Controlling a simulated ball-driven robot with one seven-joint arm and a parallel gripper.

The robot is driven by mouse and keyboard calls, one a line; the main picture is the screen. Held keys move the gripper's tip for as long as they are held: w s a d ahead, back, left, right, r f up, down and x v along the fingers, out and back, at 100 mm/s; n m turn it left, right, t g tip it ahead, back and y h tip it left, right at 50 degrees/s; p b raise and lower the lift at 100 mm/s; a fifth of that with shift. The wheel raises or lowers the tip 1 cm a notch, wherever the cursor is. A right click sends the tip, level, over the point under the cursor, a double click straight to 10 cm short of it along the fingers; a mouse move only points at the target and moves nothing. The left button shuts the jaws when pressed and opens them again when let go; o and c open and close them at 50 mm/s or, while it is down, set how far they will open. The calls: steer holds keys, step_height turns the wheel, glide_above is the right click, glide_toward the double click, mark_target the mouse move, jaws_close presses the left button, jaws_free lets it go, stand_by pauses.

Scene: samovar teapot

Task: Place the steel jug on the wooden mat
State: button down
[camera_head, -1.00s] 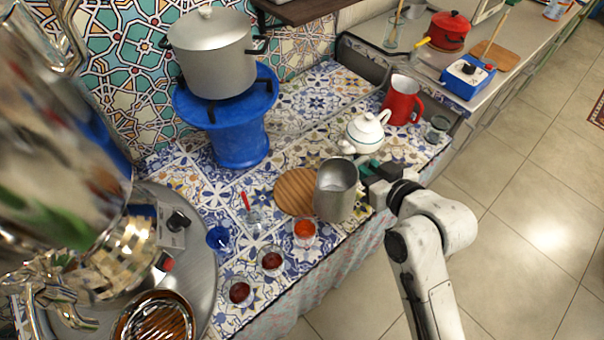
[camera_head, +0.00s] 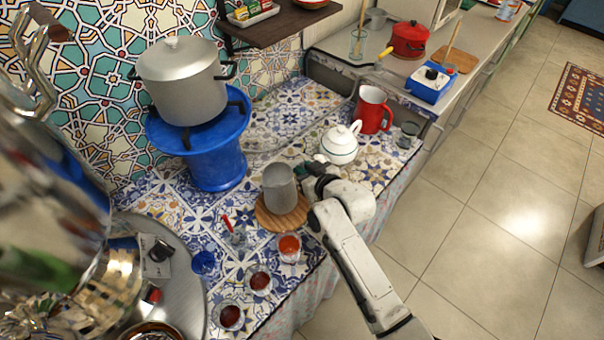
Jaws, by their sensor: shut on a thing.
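The steel jug (camera_head: 279,189) is a grey metal vessel standing upright over the round wooden mat (camera_head: 267,220). The mat's rim shows in front of the jug and on both sides of its base; I cannot tell whether the base touches the wood. My gripper (camera_head: 304,174) is at the jug's right side, shut on it, with the fingers mostly hidden behind my wrist.
A white teapot (camera_head: 340,144) stands close behind my gripper, with a red jug (camera_head: 372,110) beyond. Tea glasses (camera_head: 289,247) stand in front of the mat. A blue stand (camera_head: 214,160) bears a large pot (camera_head: 182,82) at the back left. A samovar fills the left.

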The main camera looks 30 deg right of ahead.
steer(key=shift+w+f, duration=0.15)
steer(key=shift+f, duration=1.4)
steer(key=c, duration=1.1)
jaws_free()
steer(key=b+v, duration=0.1)
steer(key=v, duration=1.1)
steer(key=shift+a, duration=0.1)
steer(key=s+f+g, duration=0.1)
steer(key=s+g, duration=0.3)
steer(key=s, duration=0.4)
steer(key=s+f+m+g+h, duration=0.1)
steer(key=s+g, duration=0.3)
steer(key=s, duration=0.5)
steer(key=s+d+f+g, duration=0.1)
steer(key=s+g, duration=0.3)
steer(key=s, duration=0.4)
steer(key=shift+s+d+f, duration=0.1)
steer(key=shift+s+f, duration=0.2)
steer(key=shift+f, duration=0.35)
